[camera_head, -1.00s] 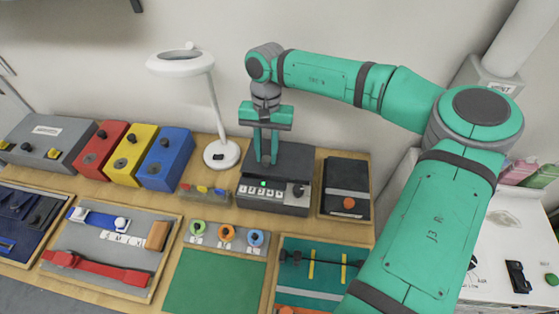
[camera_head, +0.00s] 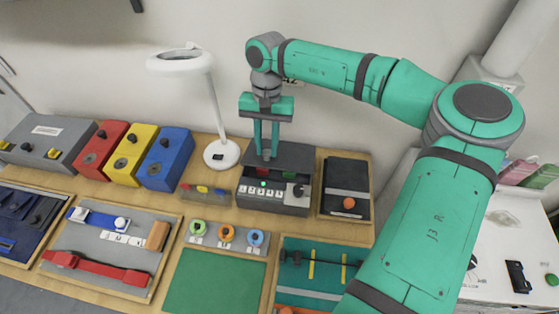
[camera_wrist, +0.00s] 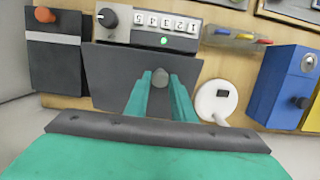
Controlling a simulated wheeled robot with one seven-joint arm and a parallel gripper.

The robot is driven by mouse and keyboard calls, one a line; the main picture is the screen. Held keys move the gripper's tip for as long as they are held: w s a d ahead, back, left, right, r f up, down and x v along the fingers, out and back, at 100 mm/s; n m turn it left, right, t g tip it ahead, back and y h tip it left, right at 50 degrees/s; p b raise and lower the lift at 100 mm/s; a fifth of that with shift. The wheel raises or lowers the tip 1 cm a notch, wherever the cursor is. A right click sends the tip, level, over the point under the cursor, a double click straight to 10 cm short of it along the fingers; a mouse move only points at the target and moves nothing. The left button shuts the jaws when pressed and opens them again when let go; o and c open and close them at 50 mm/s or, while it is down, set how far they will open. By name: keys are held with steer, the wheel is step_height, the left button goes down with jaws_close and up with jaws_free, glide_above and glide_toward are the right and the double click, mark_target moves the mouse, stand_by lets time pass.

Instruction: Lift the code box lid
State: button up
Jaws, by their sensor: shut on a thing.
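The code box (camera_head: 272,203) is a dark grey box on the wooden bench, with a row of digits, a lit green lamp and a black dial on its front. Its dark lid (camera_head: 297,156) is partly raised, with a gap above the front panel where red and green show inside. My gripper (camera_head: 267,157) comes down from above and is shut on the lid's small knob. In the wrist view the round grey knob (camera_wrist: 159,77) sits between the fingertips, and the lid (camera_wrist: 112,80) spreads behind it.
A white lamp (camera_head: 221,154) stands close to the left of the box. A black box with an orange knob (camera_head: 345,188) is close on the right. Blue, yellow and red boxes (camera_head: 164,160) stand farther left. Trays with tools lie in front.

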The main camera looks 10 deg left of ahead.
steer(key=shift+w+r, duration=0.1)
steer(key=shift+r, duration=0.05)
steer(key=shift+w+r, duration=0.55)
steer(key=shift+r, duration=0.25)
steer(key=shift+w+r, duration=0.45)
steer(key=shift+w, duration=0.1)
steer(key=shift+w+r, duration=0.15)
steer(key=shift+w, duration=0.05)
